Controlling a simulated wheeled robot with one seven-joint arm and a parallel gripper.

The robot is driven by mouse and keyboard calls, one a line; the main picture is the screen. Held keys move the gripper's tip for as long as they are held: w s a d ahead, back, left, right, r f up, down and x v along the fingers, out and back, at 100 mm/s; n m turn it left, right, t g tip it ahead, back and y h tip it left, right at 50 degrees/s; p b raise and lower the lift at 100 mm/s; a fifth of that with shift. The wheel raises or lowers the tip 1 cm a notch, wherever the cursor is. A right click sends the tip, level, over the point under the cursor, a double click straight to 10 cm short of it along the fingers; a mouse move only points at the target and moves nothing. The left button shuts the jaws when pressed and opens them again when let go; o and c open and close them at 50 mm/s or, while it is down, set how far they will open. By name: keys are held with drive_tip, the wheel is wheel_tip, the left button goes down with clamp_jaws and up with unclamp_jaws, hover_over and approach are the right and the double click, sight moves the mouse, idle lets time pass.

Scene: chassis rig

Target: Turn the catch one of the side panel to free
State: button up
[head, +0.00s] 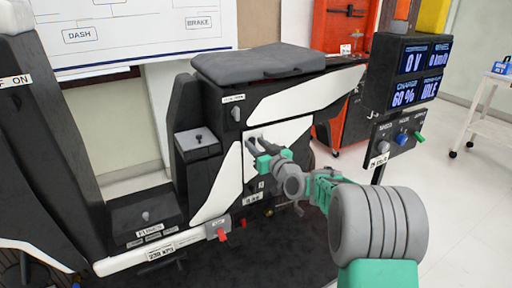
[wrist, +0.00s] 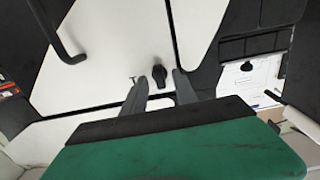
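The white side panel (head: 292,131) is on the side of the black and white scooter, below its seat. In the wrist view, the panel (wrist: 110,45) fills the upper middle. A small dark catch (wrist: 158,75) stands out from it; I cannot tell whether this is catch one. My gripper (wrist: 159,83) is open, with one grey finger on each side of the catch and visible gaps between. The fingertips are close to the panel; contact is unclear. In the head view, my gripper (head: 252,141) is at the panel, and the catch cannot be made out.
A dark knob (head: 236,113) with a label sits above left of my gripper. A red lever (head: 221,234) is low on the scooter. A display (head: 411,75) and switch box (head: 396,136) stand at right. A bent dark handle (wrist: 62,35) shows left of the catch.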

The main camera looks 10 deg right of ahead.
drive_tip(key=shift+c, duration=0.4)
clamp_jaws()
